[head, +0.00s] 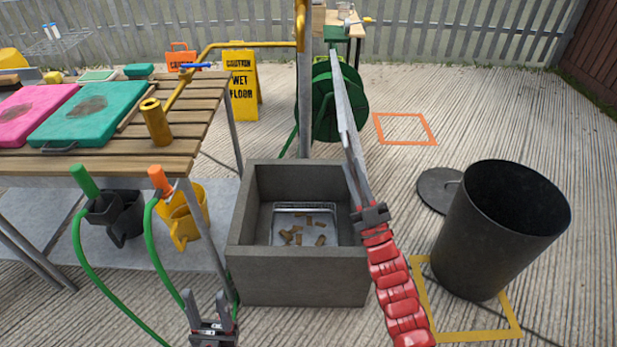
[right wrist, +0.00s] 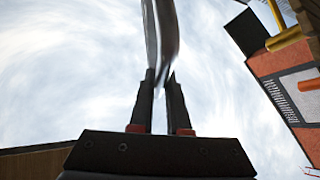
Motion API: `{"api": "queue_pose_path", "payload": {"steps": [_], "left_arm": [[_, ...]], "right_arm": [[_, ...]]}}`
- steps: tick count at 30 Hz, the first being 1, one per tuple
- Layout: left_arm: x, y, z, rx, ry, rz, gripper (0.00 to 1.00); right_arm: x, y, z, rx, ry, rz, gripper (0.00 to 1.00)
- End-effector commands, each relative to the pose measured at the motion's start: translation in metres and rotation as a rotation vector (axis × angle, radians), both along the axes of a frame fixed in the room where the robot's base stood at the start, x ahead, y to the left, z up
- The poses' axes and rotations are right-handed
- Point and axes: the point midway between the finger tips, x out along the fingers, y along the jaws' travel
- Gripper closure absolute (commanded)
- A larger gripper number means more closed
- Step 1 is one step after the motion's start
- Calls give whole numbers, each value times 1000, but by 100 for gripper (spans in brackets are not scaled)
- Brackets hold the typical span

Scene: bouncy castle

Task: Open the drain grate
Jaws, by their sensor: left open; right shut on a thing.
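The square grey concrete drain box (head: 298,277) stands open at the top in the middle of the head view. Inside it lies a metal tray (head: 283,210) with several brown bits. A long grey metal piece, apparently the drain grate (head: 347,125), stands steeply tilted above the box's right side, seen nearly edge-on. My right gripper (head: 370,212) is shut on its lower part; the right wrist view shows it between the fingers (right wrist: 160,85). Whether it touches the box is hidden. My left gripper (head: 208,300) is open and empty, in front of the box's left corner.
A slatted table (head: 190,105) with pink and teal pads and a brass tap pipe stands left. Buckets (head: 185,220) and green hoses are below it. A black bin (head: 505,225) stands right, its lid (head: 438,188) beside it. A green hose reel (head: 340,100) is behind the box.

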Motion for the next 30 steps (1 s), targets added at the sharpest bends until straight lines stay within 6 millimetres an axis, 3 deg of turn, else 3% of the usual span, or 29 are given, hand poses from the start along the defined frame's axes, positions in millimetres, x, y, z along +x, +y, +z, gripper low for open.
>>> {"api": "queue_pose_path", "payload": {"steps": [1, 6, 15, 22, 30], "left_arm": [[0, 0, 11, 0, 0, 0, 50], [0, 0, 22, 0, 0, 0, 50], [0, 0, 30, 0, 0, 0, 50], [0, 0, 32, 0, 0, 0, 50], [0, 0, 32, 0, 0, 0, 50]], "right_arm": [[0, -20, 11, 45, -4, -5, 100], [-2, -79, 19, 193, -6, -6, 100], [-5, -157, 19, 391, -12, -4, 100], [-6, -189, 14, 471, -18, 0, 100], [-6, -199, 11, 500, -16, 0, 100]]}}
